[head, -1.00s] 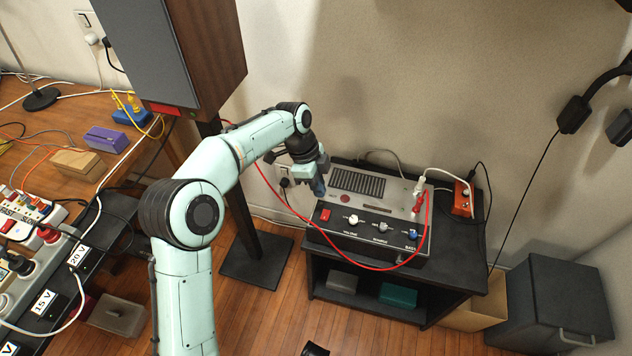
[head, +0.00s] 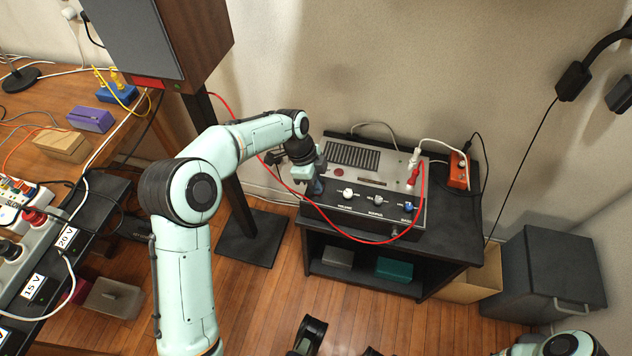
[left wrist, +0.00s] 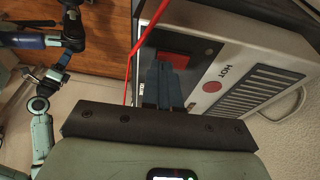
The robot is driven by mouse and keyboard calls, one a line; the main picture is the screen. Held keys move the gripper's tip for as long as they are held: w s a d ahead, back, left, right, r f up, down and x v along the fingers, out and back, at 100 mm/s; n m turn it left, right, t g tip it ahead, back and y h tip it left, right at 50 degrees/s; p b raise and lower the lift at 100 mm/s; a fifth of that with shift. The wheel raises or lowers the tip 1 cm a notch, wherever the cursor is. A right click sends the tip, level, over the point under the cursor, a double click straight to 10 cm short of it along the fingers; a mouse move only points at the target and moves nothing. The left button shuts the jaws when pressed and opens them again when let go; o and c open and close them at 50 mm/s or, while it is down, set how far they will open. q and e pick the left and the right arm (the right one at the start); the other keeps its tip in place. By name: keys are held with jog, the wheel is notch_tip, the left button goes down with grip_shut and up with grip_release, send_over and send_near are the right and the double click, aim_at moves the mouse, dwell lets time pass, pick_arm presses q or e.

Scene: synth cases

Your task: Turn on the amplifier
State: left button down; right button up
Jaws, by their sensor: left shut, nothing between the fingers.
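The amplifier (head: 396,199) is a grey and black box on a black stand, with a grille, a round red light and a row of knobs along its front. My left gripper (head: 317,187) is shut and empty over its front left corner. In the left wrist view the amplifier's red switch (left wrist: 178,58) sits on the dark panel. The closed fingers (left wrist: 163,78) overlap the switch's near side in that view; I cannot tell if they touch it. In the head view my gripper hides the switch.
A red cable (head: 423,205) plugs into the amplifier and loops across its front and past my left wrist. An orange box (head: 458,171) stands right of it. A speaker on a stand (head: 150,40) rises behind my arm. A grey bin (head: 553,275) stands at right.

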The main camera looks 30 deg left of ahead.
pick_arm(q)
jog(key=shift+s+f, duration=0.25)
jog(key=shift+f, duration=0.15)
jog(key=shift+w+r, duration=0.1)
jog(key=shift+w, duration=0.05)
jog(key=shift+w+a+r+p, duration=0.15)
jog(key=shift+w+p, duration=0.3)
jog(key=shift+w, duration=0.25)
